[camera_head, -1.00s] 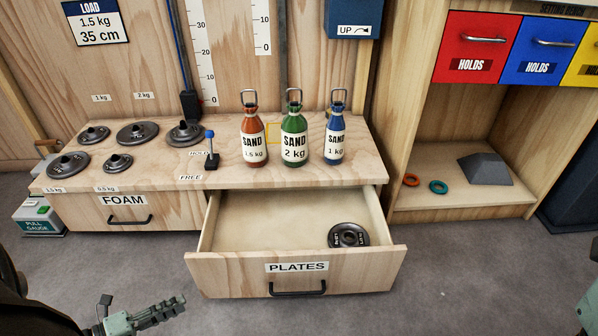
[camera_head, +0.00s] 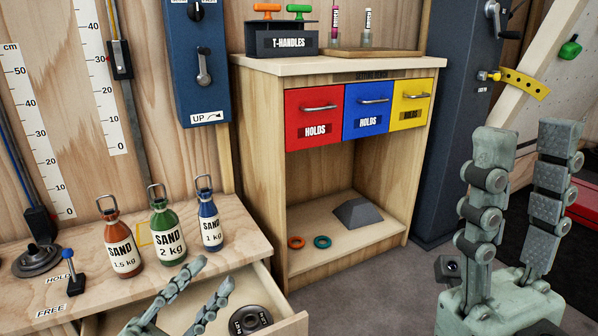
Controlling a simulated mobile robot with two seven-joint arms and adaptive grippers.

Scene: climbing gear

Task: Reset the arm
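My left gripper (camera_head: 213,274) is at the bottom of the head view, in front of the open plates drawer (camera_head: 288,326). Its two fingers are apart with nothing between them. My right gripper (camera_head: 527,138) is raised at the right side, fingers pointing up. Its fingers are spread wide and empty, in front of the dark blue cabinet and the floor. Both grippers appear clear of the objects around them.
Sand bottles in orange (camera_head: 122,246), green (camera_head: 167,234) and blue (camera_head: 209,222) stand on the bench near my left gripper. A black plate (camera_head: 250,320) lies in the drawer. The wooden cabinet (camera_head: 262,150) has red, blue and yellow drawers, all shut.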

